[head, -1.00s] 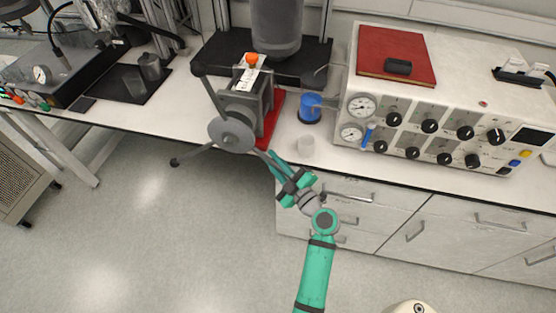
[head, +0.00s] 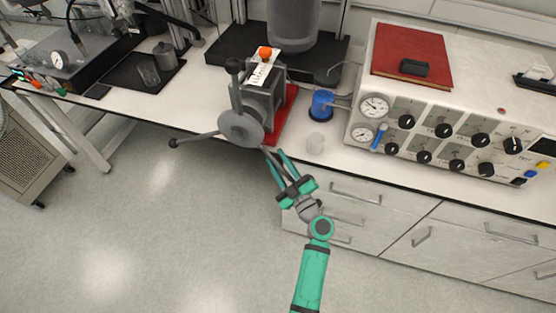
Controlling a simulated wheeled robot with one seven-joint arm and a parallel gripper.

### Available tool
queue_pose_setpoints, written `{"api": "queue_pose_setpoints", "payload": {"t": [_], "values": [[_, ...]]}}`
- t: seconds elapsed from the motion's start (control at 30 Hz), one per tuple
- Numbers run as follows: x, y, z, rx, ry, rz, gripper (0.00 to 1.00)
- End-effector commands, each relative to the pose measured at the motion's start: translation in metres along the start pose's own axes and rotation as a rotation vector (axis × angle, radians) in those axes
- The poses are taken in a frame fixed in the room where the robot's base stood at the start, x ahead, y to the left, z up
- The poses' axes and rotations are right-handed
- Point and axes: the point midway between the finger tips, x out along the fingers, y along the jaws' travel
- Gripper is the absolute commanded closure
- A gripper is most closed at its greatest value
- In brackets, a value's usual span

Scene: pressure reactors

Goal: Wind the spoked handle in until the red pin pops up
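The spoked handle has a round grey hub (head: 241,128) on the front of a grey block (head: 262,98). One spoke points up to a dark knob, and another points left to a knob. The third, at lower right, is largely hidden by my gripper. An orange-red round-topped part (head: 264,52) shows above the block by a white printed label; I cannot tell whether it is the pin or how far it stands out. My teal gripper (head: 272,156) reaches up from the lower right, its fingers at the lower-right spoke. I cannot tell whether they are closed on it.
The block stands on a red base (head: 283,118) near the bench's front edge. To the right are a small clear cup (head: 316,143), a blue-capped container (head: 321,105) and a control box (head: 440,125) with gauges and knobs.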

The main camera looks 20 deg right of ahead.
Motion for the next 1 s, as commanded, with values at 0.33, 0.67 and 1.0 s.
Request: {"api": "queue_pose_setpoints", "payload": {"t": [0.33, 0.67, 1.0], "values": [[-0.001, 0.001, -0.004, -0.001, 0.008, -0.001, 0.69], [-0.050, 0.001, -0.002, 0.000, 0.004, 0.001, 0.69], [-0.099, 0.001, -0.002, 0.000, 0.004, 0.001, 0.69]]}}
